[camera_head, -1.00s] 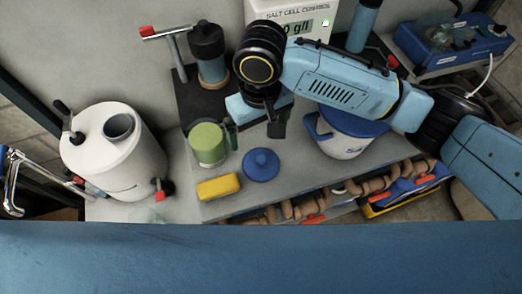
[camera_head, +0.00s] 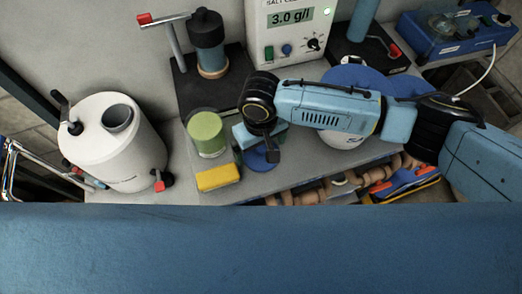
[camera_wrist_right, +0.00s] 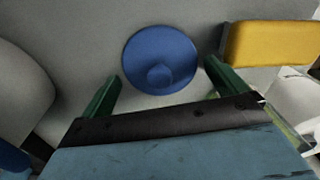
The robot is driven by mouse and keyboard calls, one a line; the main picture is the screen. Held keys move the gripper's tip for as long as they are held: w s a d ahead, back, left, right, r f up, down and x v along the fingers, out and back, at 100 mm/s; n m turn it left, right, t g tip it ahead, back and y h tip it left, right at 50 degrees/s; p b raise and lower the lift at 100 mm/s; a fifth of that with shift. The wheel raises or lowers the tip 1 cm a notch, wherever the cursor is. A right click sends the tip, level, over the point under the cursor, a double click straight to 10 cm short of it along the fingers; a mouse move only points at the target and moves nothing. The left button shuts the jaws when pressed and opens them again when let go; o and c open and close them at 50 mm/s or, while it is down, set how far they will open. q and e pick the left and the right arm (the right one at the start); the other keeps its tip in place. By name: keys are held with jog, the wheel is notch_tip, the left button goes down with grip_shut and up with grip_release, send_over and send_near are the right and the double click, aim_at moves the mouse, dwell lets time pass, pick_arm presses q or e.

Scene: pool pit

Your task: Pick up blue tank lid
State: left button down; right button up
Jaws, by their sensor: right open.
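The blue tank lid (camera_wrist_right: 160,52) is a round disc with a raised knob in the middle, lying flat on the grey bench. In the head view the blue lid (camera_head: 262,158) is partly hidden under my right gripper (camera_head: 256,150). In the right wrist view my right gripper (camera_wrist_right: 160,92) is open, with its two green fingers apart and the near part of the lid between and beyond their tips. I cannot tell if either finger touches it. My left gripper is not in view.
A yellow sponge-like block (camera_head: 218,177) and a green-topped jar (camera_head: 207,133) stand close left of the lid. A white tank (camera_head: 115,145) is at far left. A blue-lidded white bucket (camera_head: 345,138) stands right, partly behind my arm. A salt control box (camera_head: 290,35) is at the back.

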jog(key=shift+f, duration=0.45)
jog(key=c, duration=0.7)
jog(key=shift+c, duration=0.3)
jog(key=shift+r, duration=0.2)
